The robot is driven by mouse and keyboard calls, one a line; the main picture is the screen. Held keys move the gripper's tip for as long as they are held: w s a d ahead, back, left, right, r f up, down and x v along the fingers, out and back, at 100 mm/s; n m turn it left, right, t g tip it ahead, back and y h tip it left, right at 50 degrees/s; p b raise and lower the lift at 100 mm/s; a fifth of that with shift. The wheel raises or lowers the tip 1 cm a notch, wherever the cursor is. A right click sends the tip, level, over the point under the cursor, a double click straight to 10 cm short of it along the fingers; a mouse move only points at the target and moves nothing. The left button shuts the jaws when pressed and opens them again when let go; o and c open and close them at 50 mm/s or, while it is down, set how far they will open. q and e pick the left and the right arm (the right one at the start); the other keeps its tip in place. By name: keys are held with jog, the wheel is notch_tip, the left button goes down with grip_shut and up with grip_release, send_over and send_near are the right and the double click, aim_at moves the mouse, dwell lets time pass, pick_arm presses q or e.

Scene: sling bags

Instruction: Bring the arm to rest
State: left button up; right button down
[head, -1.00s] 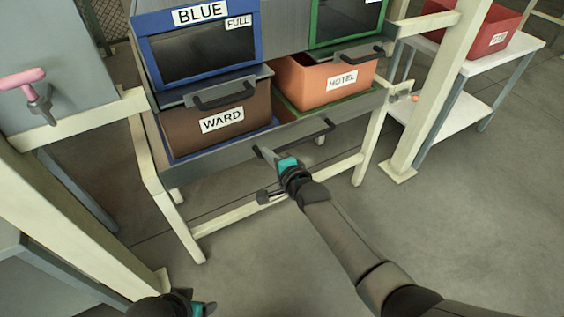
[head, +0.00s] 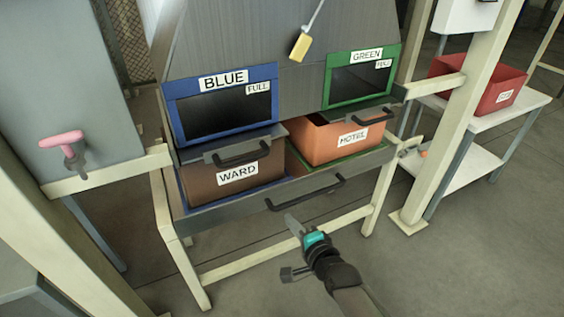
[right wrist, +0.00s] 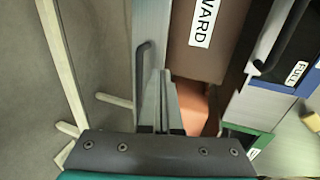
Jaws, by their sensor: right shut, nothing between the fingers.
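My right gripper (head: 294,222) is in the lower middle of the head view, in front of the drawer's dark handle (head: 305,193) and a little below it. It is shut with nothing between its fingers. In the right wrist view its fingers (right wrist: 160,85) are together, beside the drawer handle (right wrist: 143,90). I cannot tell whether they touch it. My left gripper is not in the head view.
The drawer holds a brown WARD bin (head: 236,180) and an orange HOTEL bin (head: 335,138). Above are a blue-framed opening (head: 222,112) and a green-framed one (head: 362,77). A red bin (head: 478,82) stands on a white side table (head: 510,115). Floor in front is clear.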

jog(key=s+d+f+n+g+h+p, duration=0.25)
jog(key=s+d+f+n, duration=0.2)
jog(key=s+f, duration=0.4)
jog(key=s+d+f+n+g+h+p, duration=0.1)
jog(key=s+d+f+n+g+p, duration=0.15)
jog(key=s+d+f, duration=0.4)
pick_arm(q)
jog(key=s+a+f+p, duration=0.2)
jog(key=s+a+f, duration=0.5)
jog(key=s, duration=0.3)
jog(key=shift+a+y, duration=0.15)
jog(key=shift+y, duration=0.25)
pick_arm(e)
jog(key=s+d+f+n+g, duration=0.2)
jog(key=s+f+n, duration=0.1)
jog(key=s, duration=0.5)
jog(key=s+d+f+n+g+h, duration=0.1)
jog(key=s+d+f+n+g, duration=0.1)
jog(key=s, duration=0.6)
jog(key=s+d+f+n+g+h, duration=0.1)
jog(key=s+d+f+n+g, duration=0.1)
jog(key=s+f, duration=0.3)
jog(key=s+d+n, duration=0.1)
jog(key=s, duration=0.3)
jog(key=shift+f+n, duration=0.2)
jog(key=shift+n, duration=0.2)
